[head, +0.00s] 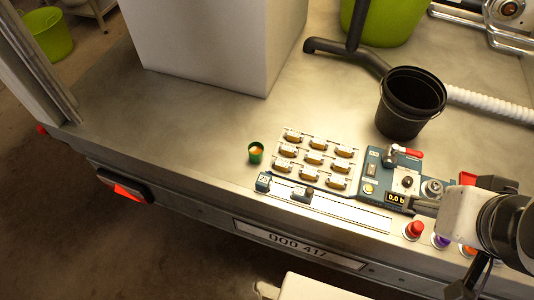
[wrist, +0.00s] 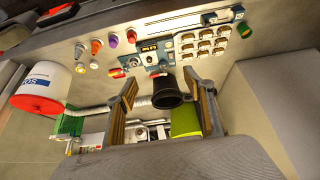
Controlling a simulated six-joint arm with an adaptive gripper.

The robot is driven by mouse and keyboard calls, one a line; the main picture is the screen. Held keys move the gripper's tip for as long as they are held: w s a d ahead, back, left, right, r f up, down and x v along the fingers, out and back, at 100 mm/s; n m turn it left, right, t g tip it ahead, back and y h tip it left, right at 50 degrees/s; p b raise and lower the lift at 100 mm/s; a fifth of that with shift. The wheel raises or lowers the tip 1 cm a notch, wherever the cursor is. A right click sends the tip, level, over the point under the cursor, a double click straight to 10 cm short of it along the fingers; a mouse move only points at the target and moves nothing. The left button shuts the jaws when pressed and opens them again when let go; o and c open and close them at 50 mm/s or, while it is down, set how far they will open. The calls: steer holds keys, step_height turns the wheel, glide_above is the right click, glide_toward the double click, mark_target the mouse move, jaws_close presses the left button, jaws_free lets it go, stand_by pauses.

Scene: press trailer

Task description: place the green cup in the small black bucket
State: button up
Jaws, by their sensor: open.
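The small green cup (head: 256,152) stands on the metal trailer bed, left of the panel of gold-coloured fittings. It shows at the upper right of the wrist view (wrist: 245,30). The small black bucket (head: 406,110) stands upright behind the control panel, and its visible inside looks dark and empty. In the wrist view the bucket (wrist: 167,95) appears between my two fingers, with nothing held. My gripper (wrist: 164,90) is open, its fingers spread wide. In the head view my arm comes in from the lower right, and the gripper is well to the right of the cup.
A blue control panel (head: 395,180) with a lever and display stands in front of the bucket. A red button (head: 413,230) and other coloured buttons line the front edge. A large white block (head: 215,40) stands behind the cup. A white hose (head: 490,103) runs right of the bucket.

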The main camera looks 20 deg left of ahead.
steer(key=w+a+f+n+t+y, duration=0.1)
steer(key=w+a+f, duration=0.1)
steer(key=w+a, duration=0.5)
steer(key=w+a+f+t+y, duration=0.1)
steer(key=w+a, duration=0.3)
steer(key=w, duration=0.5)
steer(key=w+a+f+t+y, duration=0.1)
steer(key=w+a+f, duration=0.3)
steer(key=w+a, duration=0.15)
steer(key=w+a+f+y, duration=0.1)
steer(key=w+a+f, duration=0.3)
steer(key=a, duration=0.3)
steer(key=n+t, duration=0.1)
steer(key=t, duration=0.3)
glide_above(256, 156)
steer(key=w+d, duration=0.2)
steer(key=d, duration=0.2)
step_height(256, 156, down, 18)
steer(key=r, duration=0.1)
steer(key=s+f, duration=0.1)
steer(key=f, duration=0.1)
steer(key=s+a+f+n+t, duration=0.1)
steer(key=s+f, duration=0.1)
steer(key=s+f+n+y, duration=0.1)
steer(key=s+f, duration=0.1)
steer(key=shift+s+a, duration=0.25)
steer(key=shift+a, duration=0.15)
steer(key=shift+s+a+f+t+y, duration=0.1)
steer(key=shift+s+f+t+y, duration=0.35)
steer(key=shift+s, duration=0.3)
